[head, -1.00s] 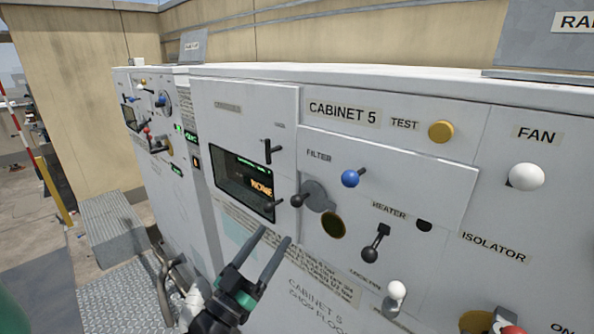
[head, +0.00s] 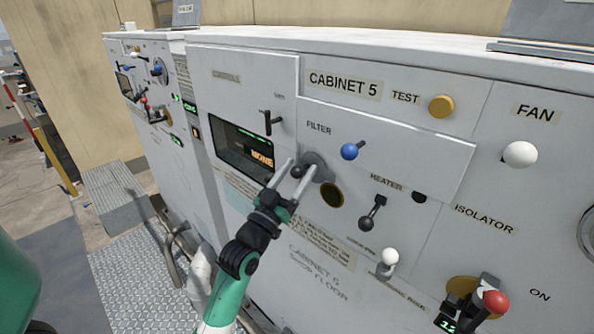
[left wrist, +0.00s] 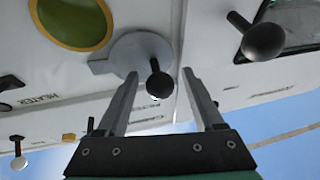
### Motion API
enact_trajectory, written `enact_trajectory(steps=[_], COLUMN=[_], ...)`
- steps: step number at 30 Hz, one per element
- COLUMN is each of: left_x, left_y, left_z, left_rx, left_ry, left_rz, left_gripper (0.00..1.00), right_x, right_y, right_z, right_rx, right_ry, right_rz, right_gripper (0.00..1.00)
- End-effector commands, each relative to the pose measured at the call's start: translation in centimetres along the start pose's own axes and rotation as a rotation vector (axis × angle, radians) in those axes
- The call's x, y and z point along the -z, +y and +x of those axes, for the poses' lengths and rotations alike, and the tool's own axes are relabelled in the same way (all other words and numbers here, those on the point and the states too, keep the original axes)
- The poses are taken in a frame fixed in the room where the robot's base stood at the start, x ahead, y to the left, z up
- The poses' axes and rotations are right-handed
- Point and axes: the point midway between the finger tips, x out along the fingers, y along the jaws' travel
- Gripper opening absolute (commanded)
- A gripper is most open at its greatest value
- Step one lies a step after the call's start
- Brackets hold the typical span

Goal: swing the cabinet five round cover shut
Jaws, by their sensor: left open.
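The round cover of cabinet five is a grey disc (head: 320,165) with a black ball knob (head: 298,172). It sits swung up and left of a round yellow-rimmed opening (head: 332,196), which shows uncovered. My left gripper (head: 303,167) is open at the cover, its fingers on either side of the knob in the picture. In the left wrist view the knob (left wrist: 159,85) shows between the two open fingers (left wrist: 160,74), with the grey cover (left wrist: 135,50) behind it and the opening (left wrist: 75,20) to its left. Contact with the knob cannot be told. My right gripper is out of view.
Close by on the panel are a black T-handle (head: 268,122), a display (head: 242,150), a blue filter knob (head: 349,151) and a black heater lever (head: 373,212). A white-knobbed lever (head: 389,258) and a red-knobbed isolator (head: 495,302) are lower right.

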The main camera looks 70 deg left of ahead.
Motion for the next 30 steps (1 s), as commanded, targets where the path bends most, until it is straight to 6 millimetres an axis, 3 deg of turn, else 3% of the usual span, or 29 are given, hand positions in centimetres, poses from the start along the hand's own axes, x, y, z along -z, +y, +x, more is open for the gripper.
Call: enact_trajectory(steps=[3, 15, 30], left_x=[-0.03, -0.04, -0.03], left_y=[0.0, -0.01, -0.01], left_z=[-0.03, -0.06, -0.07], left_rx=[0.0, 0.0, 0.0], left_ry=[0.0, -0.001, -0.001], left_rz=[0.0, 0.0, 0.0], left_gripper=[0.69, 0.0, 0.0], right_x=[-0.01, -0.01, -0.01], right_y=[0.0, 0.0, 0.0], right_z=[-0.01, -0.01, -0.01], right_rx=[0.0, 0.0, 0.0], right_ry=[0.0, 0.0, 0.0], right_rz=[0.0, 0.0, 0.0], right_gripper=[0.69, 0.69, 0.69])
